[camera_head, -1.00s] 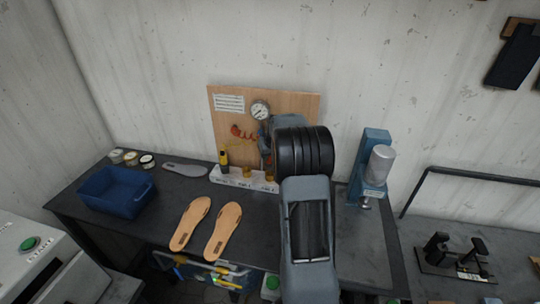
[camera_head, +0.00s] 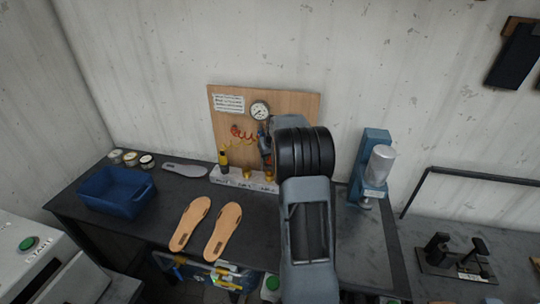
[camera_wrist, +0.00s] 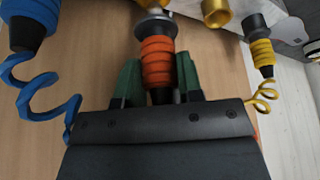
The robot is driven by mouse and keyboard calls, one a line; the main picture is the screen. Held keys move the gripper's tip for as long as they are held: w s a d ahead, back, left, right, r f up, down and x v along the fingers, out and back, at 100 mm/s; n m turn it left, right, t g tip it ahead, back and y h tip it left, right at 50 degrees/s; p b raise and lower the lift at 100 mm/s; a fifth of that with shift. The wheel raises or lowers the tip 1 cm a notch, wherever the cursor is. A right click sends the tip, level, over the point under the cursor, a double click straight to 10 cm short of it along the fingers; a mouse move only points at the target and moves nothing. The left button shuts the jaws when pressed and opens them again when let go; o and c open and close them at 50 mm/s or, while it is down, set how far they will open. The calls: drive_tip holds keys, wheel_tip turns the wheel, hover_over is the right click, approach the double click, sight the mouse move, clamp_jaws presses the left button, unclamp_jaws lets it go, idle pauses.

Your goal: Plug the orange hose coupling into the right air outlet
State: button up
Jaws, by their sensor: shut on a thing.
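In the wrist view my gripper (camera_wrist: 154,84) has its green fingers shut on the ribbed orange hose coupling (camera_wrist: 157,61). The coupling's metal collar (camera_wrist: 154,24) points toward the white outlet block (camera_wrist: 285,20). A bare brass outlet (camera_wrist: 216,12) is just right of the collar in this flipped view. Whether the collar touches an outlet is cut off at the top edge. In the head view the block (camera_head: 232,178) stands before the wooden board, with a middle brass outlet (camera_head: 246,174) and a right air outlet (camera_head: 269,175). My arm partly covers that area.
A yellow coupling (camera_wrist: 259,50) stands at the left outlet; a blue coupling (camera_wrist: 28,30) is close on the other side. A gauge (camera_head: 260,110) is on the board. Sandal soles (camera_head: 222,232), a blue bin (camera_head: 140,203) and a blue press (camera_head: 374,170) are on the bench.

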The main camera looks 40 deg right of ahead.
sight(270, 162)
drive_tip(key=shift+f+b, duration=1.75)
drive_tip(key=shift+f, duration=0.4)
drive_tip(key=o, duration=1)
drive_tip(key=shift+o, duration=0.2)
drive_tip(key=shift+r, duration=0.15)
drive_tip(key=shift+r+p, duration=3.1)
drive_tip(key=shift+r, duration=1.8)
